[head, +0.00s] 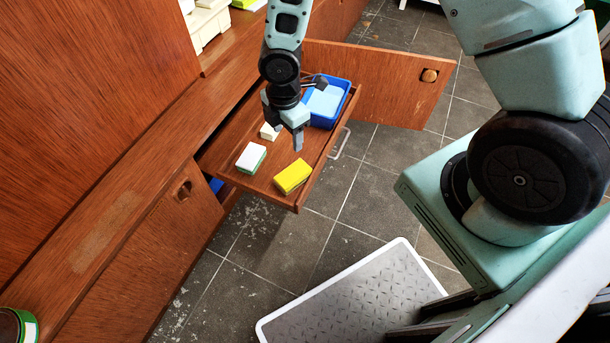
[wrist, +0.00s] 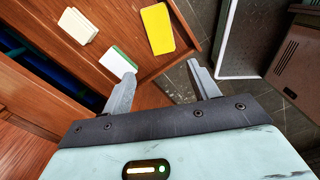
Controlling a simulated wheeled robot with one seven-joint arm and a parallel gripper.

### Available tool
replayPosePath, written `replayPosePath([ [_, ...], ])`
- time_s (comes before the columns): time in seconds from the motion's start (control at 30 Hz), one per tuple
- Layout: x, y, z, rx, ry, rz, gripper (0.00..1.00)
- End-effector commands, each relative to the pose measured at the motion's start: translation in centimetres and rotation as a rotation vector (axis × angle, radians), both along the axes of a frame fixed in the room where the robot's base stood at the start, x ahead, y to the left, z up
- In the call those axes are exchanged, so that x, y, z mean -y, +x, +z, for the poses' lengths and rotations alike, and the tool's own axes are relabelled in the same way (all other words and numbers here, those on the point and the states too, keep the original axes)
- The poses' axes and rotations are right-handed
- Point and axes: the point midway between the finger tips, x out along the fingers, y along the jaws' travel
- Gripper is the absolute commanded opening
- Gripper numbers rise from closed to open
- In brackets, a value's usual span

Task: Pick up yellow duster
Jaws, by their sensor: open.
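The yellow duster (head: 293,177) lies flat on the pulled-out wooden drawer (head: 225,152), near its front right corner. My gripper (head: 286,131) hangs above the drawer, behind the duster in the head view. In the wrist view my gripper (wrist: 160,75) is open, with nothing between its fingers. The duster is apart from the fingers.
A white block with green underside (head: 251,157) and a cream block (head: 268,131) lie on the drawer. A blue tray (head: 345,99) stands at its far end. An open wooden door (head: 385,85) is behind. A grey-topped step (head: 350,300) stands on the floor.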

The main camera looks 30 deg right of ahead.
Motion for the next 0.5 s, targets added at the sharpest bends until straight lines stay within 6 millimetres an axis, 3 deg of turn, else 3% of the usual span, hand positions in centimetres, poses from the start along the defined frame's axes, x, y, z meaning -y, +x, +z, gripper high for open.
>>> replayPosePath([
  [0.03, 0.2, 0.1, -1.6, -0.006, 0.002, 0.024, 0.6],
  [0.27, 0.4, 0.1, -4.7, -0.009, 0.005, 0.06, 0.6],
  [0.5, 0.4, 0.1, -9.7, -0.009, 0.004, 0.057, 0.6],
])
